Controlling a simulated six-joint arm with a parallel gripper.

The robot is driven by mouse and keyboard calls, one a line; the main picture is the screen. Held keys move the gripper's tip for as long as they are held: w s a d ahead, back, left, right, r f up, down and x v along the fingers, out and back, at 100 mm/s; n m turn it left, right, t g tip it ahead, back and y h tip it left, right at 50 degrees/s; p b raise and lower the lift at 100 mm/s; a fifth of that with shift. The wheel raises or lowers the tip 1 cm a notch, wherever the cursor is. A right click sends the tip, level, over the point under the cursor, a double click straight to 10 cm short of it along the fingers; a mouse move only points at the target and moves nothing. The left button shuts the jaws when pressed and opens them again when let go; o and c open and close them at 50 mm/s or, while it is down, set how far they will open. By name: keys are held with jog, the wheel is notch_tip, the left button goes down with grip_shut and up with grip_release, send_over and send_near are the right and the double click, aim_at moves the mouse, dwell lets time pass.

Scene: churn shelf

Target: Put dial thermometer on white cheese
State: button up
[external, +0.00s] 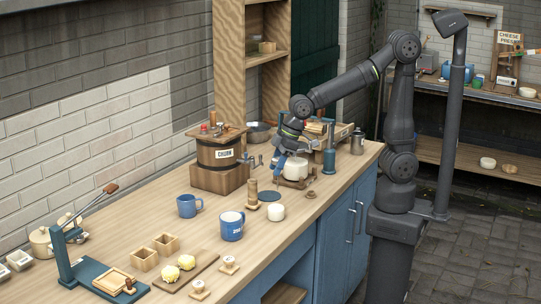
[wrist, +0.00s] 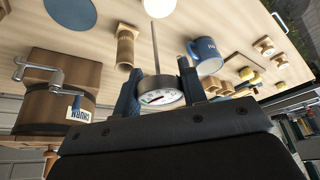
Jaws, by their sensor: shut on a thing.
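My gripper (wrist: 158,92) is shut on the dial thermometer (wrist: 160,98) in the wrist view. Its round white dial sits between the two dark blue fingers and its thin stem points away over the table. In the external view my gripper (external: 279,163) is above the back part of the table, beside the churn; the thermometer is not clear there. A large white rounded block (external: 293,168) is by the gripper on a wooden stand. A smaller white rounded piece (external: 277,211) sits near the blue disc, and shows at the top of the wrist view (wrist: 158,7). I cannot tell which is the white cheese.
The wooden churn (external: 216,160) stands left of my gripper. A blue disc (external: 269,196), a wooden cylinder (external: 251,190) and two blue mugs (external: 232,228) (external: 188,206) are nearby. Small wooden boxes and a board with yellow lumps lie toward the front. Bare table shows along the right edge.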

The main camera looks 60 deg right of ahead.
jog(key=shift+s+a+f, duration=0.1)
jog(key=shift+a+f, duration=0.2)
jog(key=shift+f, duration=0.55)
jog(key=shift+a+f, duration=0.25)
jog(key=shift+f, duration=0.55)
jog(key=shift+s+a+f, duration=0.1)
jog(key=shift+a+f, duration=0.2)
jog(key=shift+f, duration=0.55)
jog(key=shift+f, duration=0.2)
jog(key=o, duration=1)
jog(key=shift+c, duration=0.2)
jog(key=shift+w+r, duration=0.1)
jog(key=v, duration=1.2)
jog(key=shift+r, duration=0.15)
